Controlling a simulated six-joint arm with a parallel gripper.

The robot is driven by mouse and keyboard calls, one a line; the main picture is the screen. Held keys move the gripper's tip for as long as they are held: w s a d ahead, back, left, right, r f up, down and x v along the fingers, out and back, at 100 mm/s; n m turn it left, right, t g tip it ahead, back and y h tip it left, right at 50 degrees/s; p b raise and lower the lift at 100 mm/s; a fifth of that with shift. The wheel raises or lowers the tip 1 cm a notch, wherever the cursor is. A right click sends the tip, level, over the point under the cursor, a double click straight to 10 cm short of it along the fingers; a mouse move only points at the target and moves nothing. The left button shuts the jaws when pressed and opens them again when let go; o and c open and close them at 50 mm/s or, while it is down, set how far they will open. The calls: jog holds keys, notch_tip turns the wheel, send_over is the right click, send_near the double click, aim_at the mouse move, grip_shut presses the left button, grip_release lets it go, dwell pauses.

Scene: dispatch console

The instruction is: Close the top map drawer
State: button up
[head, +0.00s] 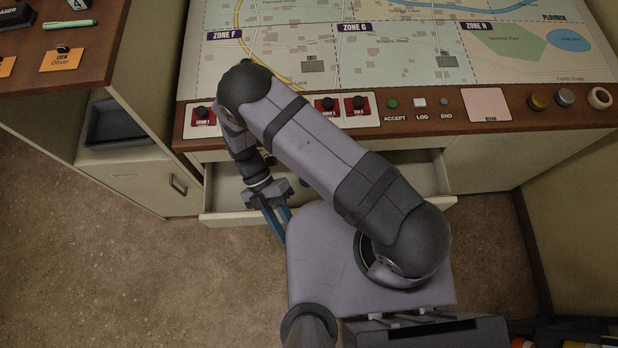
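The map drawer (228,217) is pulled out below the console top. Its pale front edge and part of its inside show on both sides of my arm, and my arm hides the middle. My gripper (282,236) has blue fingers pointing down at the drawer's front edge, left of its middle. The fingers overlap the edge in this view, and I cannot tell whether they touch it. Nothing shows held between them, and their spacing is unclear. A small dark blue thing (304,183) shows inside the drawer, mostly hidden.
Above the drawer is the console with a map (400,45), red-plated switches (358,105) and buttons (392,104). A side desk (95,75) with a cabinet (140,185) stands at left. A pale cabinet (500,160) stands at right. The floor at lower left is clear.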

jog(key=s+d+f+m+t+h+p, duration=0.1)
jog(key=s+d+f+m+p, duration=0.15)
jog(key=s+d, duration=0.65)
jog(key=s+d+f+m+t+p, duration=0.1)
jog(key=s+d+m+p, duration=0.2)
jog(key=d, duration=0.9)
jog(key=w+a+f+m+t+y, duration=0.2)
jog(key=w+a+m+t+y, duration=0.1)
jog(key=w, duration=0.4)
jog(key=w+a+f+m+t+y+b, duration=0.1)
jog(key=w+a+f+m+t+y, duration=0.1)
jog(key=w+a+m+t, duration=0.3)
jog(key=shift+w+t+y, duration=0.4)
jog(key=shift+w+t, duration=0.6)
jog(key=shift+w, duration=0.2)
jog(key=shift+a+f, duration=0.1)
jog(key=shift+f, duration=0.05)
jog(key=f+b, duration=0.3)
jog(key=w+f+b, duration=0.1)
jog(key=f+b, duration=0.2)
jog(key=f, duration=0.1)
jog(key=shift+w, duration=0.2)
